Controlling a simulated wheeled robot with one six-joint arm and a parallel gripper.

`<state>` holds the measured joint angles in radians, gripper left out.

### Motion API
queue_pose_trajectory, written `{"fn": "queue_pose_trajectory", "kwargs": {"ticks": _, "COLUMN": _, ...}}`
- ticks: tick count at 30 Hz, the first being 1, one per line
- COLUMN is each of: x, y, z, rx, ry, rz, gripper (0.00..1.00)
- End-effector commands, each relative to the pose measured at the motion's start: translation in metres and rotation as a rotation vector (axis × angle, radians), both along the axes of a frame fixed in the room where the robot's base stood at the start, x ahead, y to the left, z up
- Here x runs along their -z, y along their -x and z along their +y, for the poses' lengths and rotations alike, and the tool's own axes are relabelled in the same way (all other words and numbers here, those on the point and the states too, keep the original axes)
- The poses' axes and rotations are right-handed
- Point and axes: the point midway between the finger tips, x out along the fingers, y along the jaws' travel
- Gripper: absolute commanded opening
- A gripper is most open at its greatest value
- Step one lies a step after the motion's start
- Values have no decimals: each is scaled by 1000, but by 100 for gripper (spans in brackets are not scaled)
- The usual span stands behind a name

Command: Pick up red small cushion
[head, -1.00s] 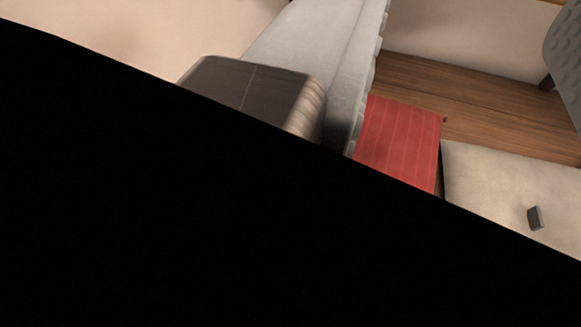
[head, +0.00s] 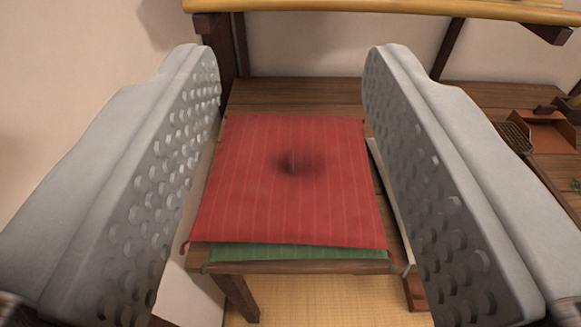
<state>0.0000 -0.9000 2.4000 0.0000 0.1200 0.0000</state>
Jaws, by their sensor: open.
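The red small cushion (head: 295,200) lies flat, with thin pale stripes and a dark tufted spot at its middle. It rests on top of a green cushion (head: 295,254), whose front edge shows below it. Both lie on a wooden surface with a leg at the front left. My gripper (head: 292,60) is wide open, one grey dimpled finger at each side of the picture. In the picture the red cushion sits between the fingers. Nothing is held, and I cannot tell the gap in depth between fingers and cushion.
A wooden beam (head: 400,7) crosses the top, with dark posts below it. A brown box-like tray (head: 540,132) and dark items stand at the right. A thin pale panel edge (head: 392,205) runs beside the cushions. Tatami floor (head: 320,313) shows below.

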Motion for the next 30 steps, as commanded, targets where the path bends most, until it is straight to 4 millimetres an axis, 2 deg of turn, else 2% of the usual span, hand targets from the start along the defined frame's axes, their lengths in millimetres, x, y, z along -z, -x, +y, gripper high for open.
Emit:
{"fn": "queue_pose_trajectory", "kwargs": {"ticks": 14, "x": 0, "y": 0, "z": 0, "rx": 0, "ry": 0, "rz": 0, "gripper": 42}}
{"fn": "queue_pose_trajectory", "kwargs": {"ticks": 16, "x": 0, "y": 0, "z": 0, "rx": 0, "ry": 0, "rz": 1, "gripper": 33}}
{"fn": "queue_pose_trajectory", "kwargs": {"ticks": 19, "x": 0, "y": -6, "z": 0, "rx": 0, "ry": -1, "rz": 23, "gripper": 33}}
{"fn": "queue_pose_trajectory", "kwargs": {"ticks": 23, "x": 3, "y": -25, "z": 0, "rx": -1, "ry": -4, "rz": 107, "gripper": 33}}
{"fn": "queue_pose_trajectory", "kwargs": {"ticks": 30, "x": 15, "y": -76, "z": 1, "rx": 1, "ry": -12, "rz": 351, "gripper": 33}}
